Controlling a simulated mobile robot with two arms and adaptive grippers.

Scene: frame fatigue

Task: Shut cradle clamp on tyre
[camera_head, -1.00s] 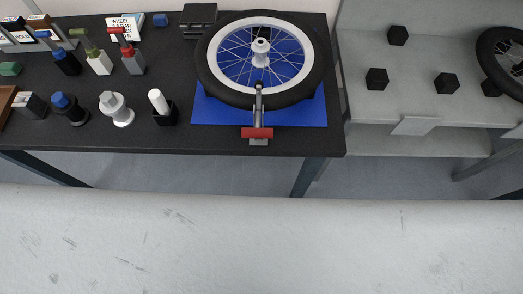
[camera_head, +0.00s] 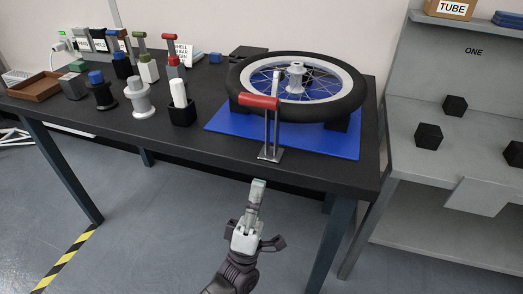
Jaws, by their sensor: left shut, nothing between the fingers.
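The tyre (camera_head: 241,92) is black, on a spoked wheel with a white inner band and grey hub (camera_head: 295,75). It lies flat, raised above a blue mat (camera_head: 345,147) on dark blocks (camera_head: 335,124). The cradle clamp stands at the mat's front edge, with a grey base (camera_head: 270,156), upright metal bars (camera_head: 272,130) and a red handle (camera_head: 258,102) raised in front of the tyre. I cannot tell whether the clamp touches the tyre. My left gripper (camera_head: 258,184) is shut and empty, in front of the table edge, below the clamp base in the picture. My right gripper is out of view.
The black table (camera_head: 225,162) has a white cylinder in a black holder (camera_head: 182,114), a white spool-like part (camera_head: 139,98) and several tools at left. A grey shelf unit (camera_head: 405,105) with black blocks stands at right. Floor in front is open.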

